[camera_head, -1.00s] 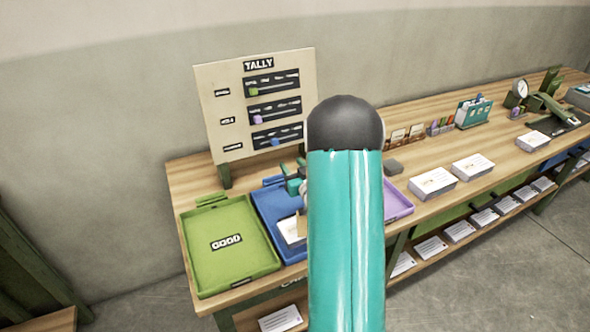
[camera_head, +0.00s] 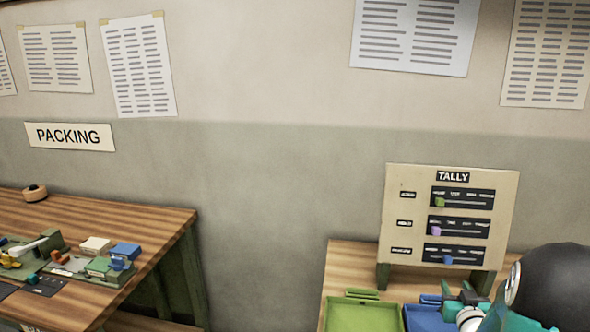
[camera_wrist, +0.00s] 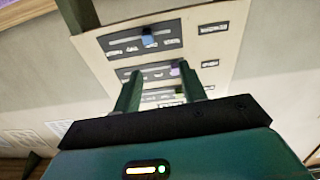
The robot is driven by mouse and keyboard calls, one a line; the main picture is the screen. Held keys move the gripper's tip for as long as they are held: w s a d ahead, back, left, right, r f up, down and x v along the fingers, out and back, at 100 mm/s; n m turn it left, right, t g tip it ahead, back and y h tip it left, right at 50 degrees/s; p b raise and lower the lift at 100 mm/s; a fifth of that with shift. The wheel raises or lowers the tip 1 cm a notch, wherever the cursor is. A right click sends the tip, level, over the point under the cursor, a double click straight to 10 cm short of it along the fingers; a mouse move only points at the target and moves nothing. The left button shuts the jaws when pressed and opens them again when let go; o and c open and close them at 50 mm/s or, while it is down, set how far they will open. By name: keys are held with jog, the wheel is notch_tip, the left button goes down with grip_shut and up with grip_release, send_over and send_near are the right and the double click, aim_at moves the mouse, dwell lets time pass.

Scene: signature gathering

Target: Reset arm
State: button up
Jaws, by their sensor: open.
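My gripper shows in the wrist view (camera_wrist: 165,92) with its two green fingers apart and nothing between them. The tally board, a beige panel with three black slider strips, fills the view beyond the fingers. In the head view, part of my teal and black arm is at the lower right corner, in front of the tally board (camera_head: 478,200). The fingertips cannot be made out there. The board's sliders are green, purple and blue, each near the left of its strip.
The green tray (camera_head: 362,316) and blue tray (camera_head: 428,318) sit below the board on a wooden table (camera_head: 345,262). A packing table (camera_head: 150,222) with small tools and blocks stands at the left, under a PACKING sign (camera_head: 69,136). A gap separates the tables.

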jog(key=s+a+r+g+y, duration=0.1)
jog(key=s+a+r+g, duration=0.2)
jog(key=a+r, duration=0.35)
jog(key=s+a+r+g, duration=0.2)
jog(key=s+a+r, duration=0.15)
jog(key=a, duration=0.65)
jog(key=s+a+r+n+g+y, duration=0.1)
jog(key=s+a+g, duration=0.1)
jog(key=s+a, duration=0.5)
jog(key=s+a+r+n+g+y, duration=0.1)
jog(key=s+a+g+y, duration=0.1)
jog(key=s+a, duration=0.6)
jog(key=s+g, duration=0.1)
jog(key=s, duration=0.3)
jog(key=shift+s+r+n+g+y, duration=0.2)
jog(key=shift+r+n+g+y, duration=0.1)
jog(key=shift+n, duration=0.1)
dwell(0.4)
